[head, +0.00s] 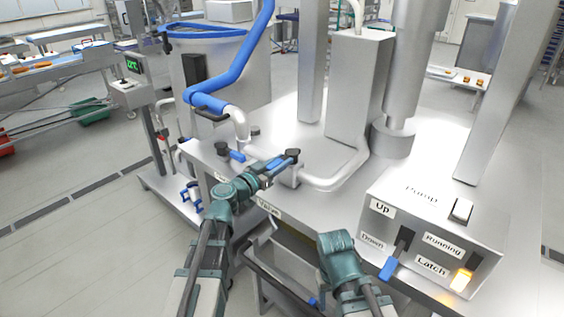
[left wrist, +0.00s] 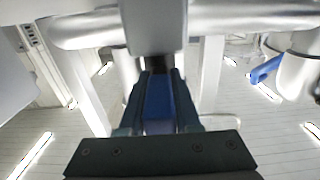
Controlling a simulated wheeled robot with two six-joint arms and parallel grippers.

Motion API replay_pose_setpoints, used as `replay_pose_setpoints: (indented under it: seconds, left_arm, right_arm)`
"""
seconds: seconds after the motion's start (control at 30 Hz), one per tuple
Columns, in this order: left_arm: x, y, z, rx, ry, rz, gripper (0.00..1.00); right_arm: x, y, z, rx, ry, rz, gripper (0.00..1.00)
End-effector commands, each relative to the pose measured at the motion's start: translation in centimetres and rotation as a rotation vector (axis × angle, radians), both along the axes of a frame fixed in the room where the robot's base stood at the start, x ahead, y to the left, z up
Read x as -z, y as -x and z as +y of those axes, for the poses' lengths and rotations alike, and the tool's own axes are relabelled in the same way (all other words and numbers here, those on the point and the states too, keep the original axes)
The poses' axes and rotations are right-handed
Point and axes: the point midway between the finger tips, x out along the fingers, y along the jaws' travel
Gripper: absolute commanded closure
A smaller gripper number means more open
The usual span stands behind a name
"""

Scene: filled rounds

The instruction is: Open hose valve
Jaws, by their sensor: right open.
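A blue valve handle (head: 277,163) with a dark knob (head: 292,154) at its far end sits by the white pipe on the steel deck. My left gripper (head: 268,172) is at this handle. In the left wrist view the blue handle (left wrist: 158,100) lies lengthwise between the two fingers (left wrist: 158,118), which press close along both sides. A second blue handle (head: 237,156) with a dark knob sits further left, below the white hose elbow (head: 239,124). My right gripper (head: 338,243) is low in front of the deck, away from both handles; its fingertips are hidden.
A blue hose (head: 232,77) runs down to the elbow. A steel pump box (head: 432,222) with a blue-tipped lever (head: 390,268) and lit lamp (head: 461,280) stands right. A "Valve" label (head: 268,208) is on the deck's front edge. A white pipe (head: 330,182) bends beside the left gripper.

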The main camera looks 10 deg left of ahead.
Motion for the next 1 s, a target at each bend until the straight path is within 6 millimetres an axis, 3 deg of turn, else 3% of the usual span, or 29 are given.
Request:
replay_pose_setpoints:
  seconds: [0.03, 0.17, 1.0]
  left_arm:
    - [0.0, 0.01, -0.01, 0.0, 0.0, 0.0, 0.8]
    - [0.0, 0.01, -0.01, 0.0, 0.0, 0.0, 1.0]
    - [0.0, 0.03, 0.01, 0.0, 0.0, 0.0, 1.0]
  right_arm:
    - [0.0, 0.0, 0.0, 0.0, 0.0, 0.0, 0.4]
    - [0.0, 0.0, 0.0, 0.0, 0.0, 0.0, 0.4]
    - [0.0, 0.0, 0.0, 0.0, 0.0, 0.0, 0.4]
